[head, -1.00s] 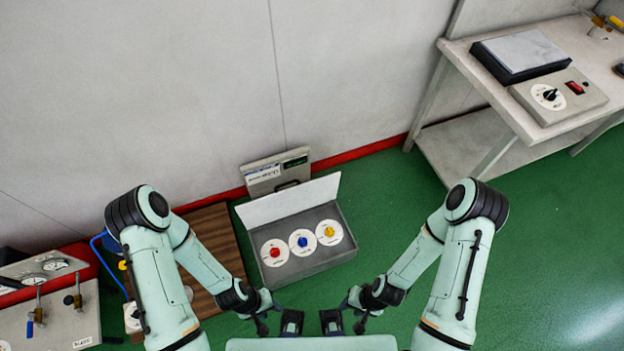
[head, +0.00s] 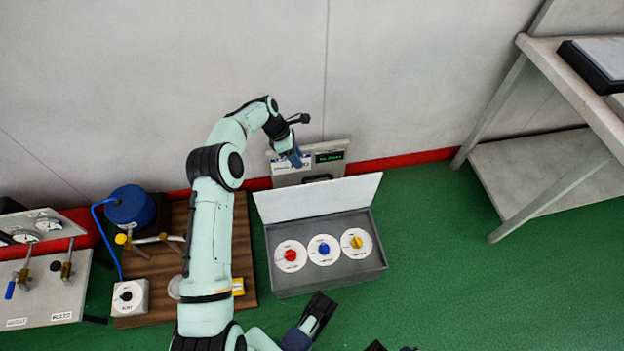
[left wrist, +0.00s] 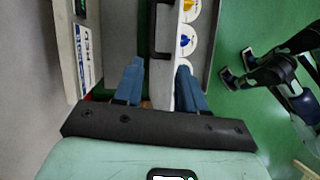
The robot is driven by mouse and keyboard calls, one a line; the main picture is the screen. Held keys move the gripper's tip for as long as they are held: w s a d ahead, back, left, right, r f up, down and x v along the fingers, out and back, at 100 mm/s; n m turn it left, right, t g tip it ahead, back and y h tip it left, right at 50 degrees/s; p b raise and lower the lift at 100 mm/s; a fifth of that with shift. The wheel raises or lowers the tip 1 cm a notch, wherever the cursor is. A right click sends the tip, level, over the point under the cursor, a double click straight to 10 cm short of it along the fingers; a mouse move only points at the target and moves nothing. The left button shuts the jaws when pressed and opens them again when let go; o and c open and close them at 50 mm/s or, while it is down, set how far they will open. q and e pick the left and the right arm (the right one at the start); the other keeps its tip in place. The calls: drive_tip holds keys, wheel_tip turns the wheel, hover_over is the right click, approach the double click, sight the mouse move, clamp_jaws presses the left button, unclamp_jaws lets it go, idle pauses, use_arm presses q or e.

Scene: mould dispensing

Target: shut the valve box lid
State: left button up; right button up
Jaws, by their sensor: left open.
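The valve box (head: 322,281) is a grey box on the green floor with red, blue and yellow knobs on white discs. Its white lid (head: 318,198) is open and stands up along the back edge. My left gripper (head: 297,157) is behind the lid, in front of the display case. In the left wrist view my open left gripper (left wrist: 158,85) has two blue fingers spread apart; the pale lid edge (left wrist: 179,45) runs close to the right finger, and I cannot tell if they touch. My right gripper (left wrist: 238,70) shows small there; its jaw state is unclear.
A case with a green display (head: 328,157) stands behind the lid against the wall. A wooden board (head: 243,255) with a blue cylinder (head: 130,205) lies left of the box. A table (head: 550,180) stands at the right. Green floor is clear right of the box.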

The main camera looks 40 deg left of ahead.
use_arm(q)
drive_tip(key=a+r+n, duration=0.1)
drive_tip(key=a, duration=0.1)
drive_tip(key=b, duration=0.3)
approach(311, 177)
drive_tip(key=x, duration=0.6)
drive_tip(key=shift+w+f, duration=0.1)
drive_tip(key=shift+f, duration=0.05)
drive_tip(key=shift+w+d+f, duration=0.15)
drive_tip(key=shift+d+f, duration=0.1)
drive_tip(key=shift+f, duration=0.45)
use_arm(e)
drive_tip(key=s+d+f+g, duration=0.1)
drive_tip(key=s+f, duration=0.2)
drive_tip(key=f, duration=0.2)
drive_tip(key=shift+s+f+g, duration=0.3)
drive_tip(key=shift+d, duration=0.1)
use_arm(q)
clamp_jaws()
